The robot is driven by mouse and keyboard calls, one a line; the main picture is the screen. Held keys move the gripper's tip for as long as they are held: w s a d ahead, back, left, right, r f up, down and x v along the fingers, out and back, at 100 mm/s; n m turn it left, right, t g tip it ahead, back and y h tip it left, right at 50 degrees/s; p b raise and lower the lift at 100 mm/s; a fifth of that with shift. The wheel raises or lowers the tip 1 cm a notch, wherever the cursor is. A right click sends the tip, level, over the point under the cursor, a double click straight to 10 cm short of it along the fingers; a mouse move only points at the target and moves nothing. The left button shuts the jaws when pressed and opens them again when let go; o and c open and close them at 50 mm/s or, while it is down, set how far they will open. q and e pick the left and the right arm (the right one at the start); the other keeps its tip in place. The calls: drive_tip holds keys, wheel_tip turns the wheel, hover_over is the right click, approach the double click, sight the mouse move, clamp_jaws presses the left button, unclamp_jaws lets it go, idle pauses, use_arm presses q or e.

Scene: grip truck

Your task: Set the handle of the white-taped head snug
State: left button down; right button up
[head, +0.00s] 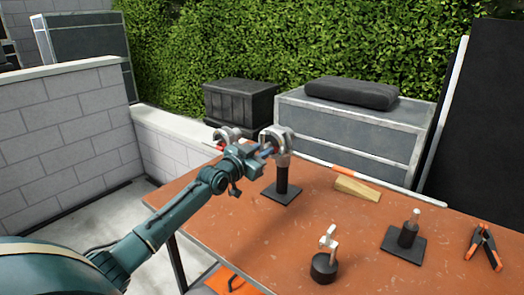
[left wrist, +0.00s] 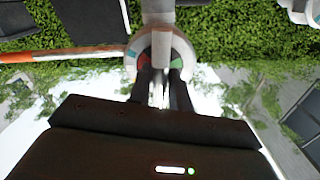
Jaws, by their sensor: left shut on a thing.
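A silver grip head (head: 283,138) stands on a black post with a square base plate near the table's far left corner. A second silver head (head: 228,132) shows behind my left arm, its support hidden. My left gripper (head: 266,152) is at the nearer head, shut on a thin pale handle. In the left wrist view my dark fingers (left wrist: 160,92) close around that handle, just below the round grey head (left wrist: 137,48) with red and green inside. I cannot make out white tape on either head. My right gripper is not in view.
The orange-brown table (head: 240,235) also holds a wooden wedge (head: 357,189), a small head on a round black base (head: 324,268), a post on a square plate (head: 404,244) and an orange-tipped clamp (head: 483,247).

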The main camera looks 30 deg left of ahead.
use_arm(q)
drive_tip(key=c, duration=1.3)
unclamp_jaws()
drive_tip(key=shift+s, duration=0.1)
drive_tip(key=s+a+b, duration=0.1)
drive_tip(key=s, duration=1.2)
drive_tip(key=shift+f, duration=0.1)
